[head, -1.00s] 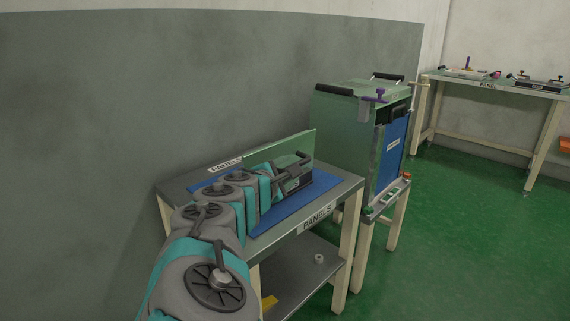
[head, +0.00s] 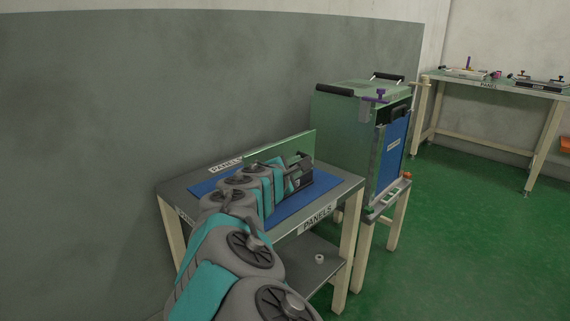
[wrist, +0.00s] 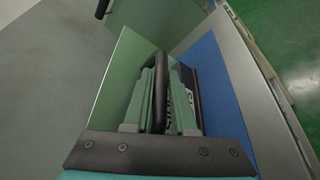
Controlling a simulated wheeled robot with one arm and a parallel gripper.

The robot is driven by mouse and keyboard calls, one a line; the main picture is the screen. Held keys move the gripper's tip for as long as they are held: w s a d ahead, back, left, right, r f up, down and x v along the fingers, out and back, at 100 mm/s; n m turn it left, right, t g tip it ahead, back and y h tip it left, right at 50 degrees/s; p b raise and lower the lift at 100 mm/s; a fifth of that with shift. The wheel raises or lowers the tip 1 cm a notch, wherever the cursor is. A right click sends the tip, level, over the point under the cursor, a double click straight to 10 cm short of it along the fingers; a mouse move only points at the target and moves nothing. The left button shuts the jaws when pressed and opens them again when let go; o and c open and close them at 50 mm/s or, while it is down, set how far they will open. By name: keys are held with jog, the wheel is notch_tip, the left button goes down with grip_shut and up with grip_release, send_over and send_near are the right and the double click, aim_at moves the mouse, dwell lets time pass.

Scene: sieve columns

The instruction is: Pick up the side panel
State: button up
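The side panel (head: 282,148), a flat green sheet, stands upright on the blue mat of the table marked PANELS. It shows as the green sheet left of centre in the wrist view (wrist: 137,62). A black bar handle (wrist: 160,88) runs along the middle of the wrist view, beside the panel. My gripper (head: 300,172) is down close to the panel's near face. In the wrist view my gripper (wrist: 163,105) has its fingers on either side of the handle. Any gap between fingers and handle is too small to make out. A dark block with white lettering is at the right finger.
The blue mat (head: 315,190) is bare at its right end. A green cabinet (head: 345,128) with black handles and a blue front stands close on the right. A grey wall (head: 90,120) rises behind the table. A lower shelf (head: 305,268) holds a small ring.

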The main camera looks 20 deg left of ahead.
grip_shut()
dwell(0.9)
